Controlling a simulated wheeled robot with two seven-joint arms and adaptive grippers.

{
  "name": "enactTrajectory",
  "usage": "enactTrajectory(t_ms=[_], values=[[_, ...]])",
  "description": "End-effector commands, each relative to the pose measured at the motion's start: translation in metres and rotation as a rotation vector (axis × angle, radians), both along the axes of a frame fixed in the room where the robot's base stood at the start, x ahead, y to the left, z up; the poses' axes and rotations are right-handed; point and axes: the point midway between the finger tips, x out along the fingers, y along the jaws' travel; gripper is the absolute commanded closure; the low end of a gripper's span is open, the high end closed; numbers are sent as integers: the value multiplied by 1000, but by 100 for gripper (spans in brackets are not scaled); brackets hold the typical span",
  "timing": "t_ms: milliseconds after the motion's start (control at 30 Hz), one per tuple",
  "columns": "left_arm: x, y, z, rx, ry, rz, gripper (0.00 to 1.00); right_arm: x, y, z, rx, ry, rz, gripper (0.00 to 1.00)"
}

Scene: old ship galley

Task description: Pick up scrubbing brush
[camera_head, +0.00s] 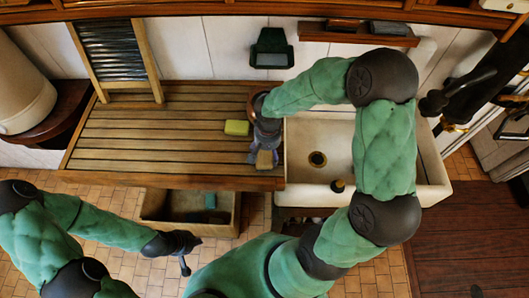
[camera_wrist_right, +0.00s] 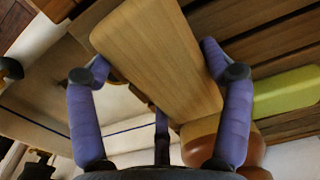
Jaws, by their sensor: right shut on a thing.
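The scrubbing brush, a pale wooden block (camera_wrist_right: 160,55), fills the middle of the right wrist view between the fingers of my right gripper (camera_wrist_right: 160,75). In the head view the brush (camera_head: 265,160) shows just below my right gripper (camera_head: 266,142), at the right end of the slatted wooden counter, beside the sink. My right gripper is shut on it. The bristles are hidden, and I cannot tell whether the brush touches the counter. My left gripper (camera_head: 188,253) is empty, its fingers apart, low in front of the counter near the wooden crate.
A yellow-green sponge (camera_head: 237,127) lies on the counter (camera_head: 150,135), left of my right gripper. A white sink (camera_head: 320,180) is to the right. A washboard (camera_head: 112,50) leans at the back left. A wooden crate (camera_head: 190,228) stands below the counter. The counter's left part is clear.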

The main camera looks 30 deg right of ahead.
Motion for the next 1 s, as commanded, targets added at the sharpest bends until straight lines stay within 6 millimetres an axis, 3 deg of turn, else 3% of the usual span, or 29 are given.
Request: enactTrajectory(t_ms=[267, 500, 900, 1000], values=[[0, 0, 0, 0, 0, 0, 100, 0, 0, 6, 0, -1, 0, 59], [0, 0, -1, 0, 0, 0, 100, -1, 1, 35, -1, -3, 0, 60], [0, 0, 2, 0, 0, 0, 100, -48, 18, 93, 0, -6, 1, 60], [0, 0, 1, 0, 0, 0, 100, -64, 24, 99, 1, -3, 3, 60]])
